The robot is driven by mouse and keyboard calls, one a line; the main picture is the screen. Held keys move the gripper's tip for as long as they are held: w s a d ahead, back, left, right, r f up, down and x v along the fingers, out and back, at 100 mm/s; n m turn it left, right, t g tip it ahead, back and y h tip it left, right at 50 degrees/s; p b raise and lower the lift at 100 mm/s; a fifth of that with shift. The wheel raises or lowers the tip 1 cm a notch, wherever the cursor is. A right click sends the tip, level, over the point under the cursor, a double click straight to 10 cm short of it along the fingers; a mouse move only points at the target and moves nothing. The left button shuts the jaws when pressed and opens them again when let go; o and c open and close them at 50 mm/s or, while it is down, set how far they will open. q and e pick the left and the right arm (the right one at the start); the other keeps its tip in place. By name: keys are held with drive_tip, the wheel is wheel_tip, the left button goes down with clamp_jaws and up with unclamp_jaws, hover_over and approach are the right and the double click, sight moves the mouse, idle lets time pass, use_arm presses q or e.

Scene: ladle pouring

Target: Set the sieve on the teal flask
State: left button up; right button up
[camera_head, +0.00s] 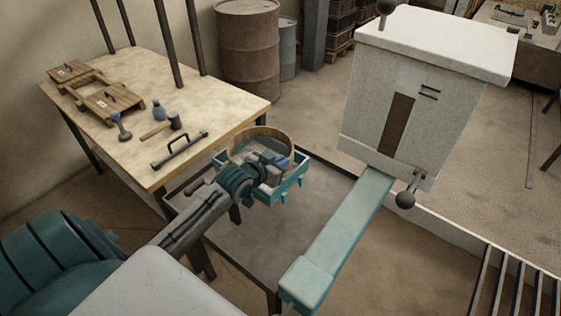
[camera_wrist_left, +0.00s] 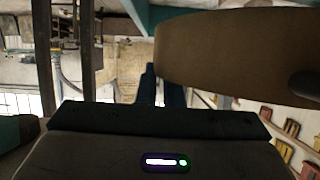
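The sieve (camera_head: 262,132), a round wooden ring, is just behind my left gripper in the head view. It looks roughly level and overlaps the teal flask (camera_head: 292,188), an open frame on a low dark table. I cannot tell whether it touches the flask. My left gripper (camera_head: 277,165) is at the sieve's near side and hides part of both. In the left wrist view the sieve's brown wall (camera_wrist_left: 235,50) is very close. The fingers (camera_wrist_left: 161,88) are close together at its edge and appear shut on it. My right gripper is in neither view.
A wooden workbench (camera_head: 215,105) at the left carries tools and wooden pattern pieces. The low dark table (camera_head: 265,235) has bare room in front of the flask. A large pale box (camera_head: 445,95) and a teal beam (camera_head: 340,235) stand to the right.

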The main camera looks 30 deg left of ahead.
use_arm(q)
drive_tip(key=o, duration=0.4)
drive_tip(key=shift+c, duration=0.2)
drive_tip(key=shift+s, duration=0.1)
drive_tip(key=v, duration=1.1)
drive_tip(key=shift+s+r, duration=0.3)
drive_tip(key=shift+s, duration=0.05)
drive_tip(key=shift+a, duration=0.1)
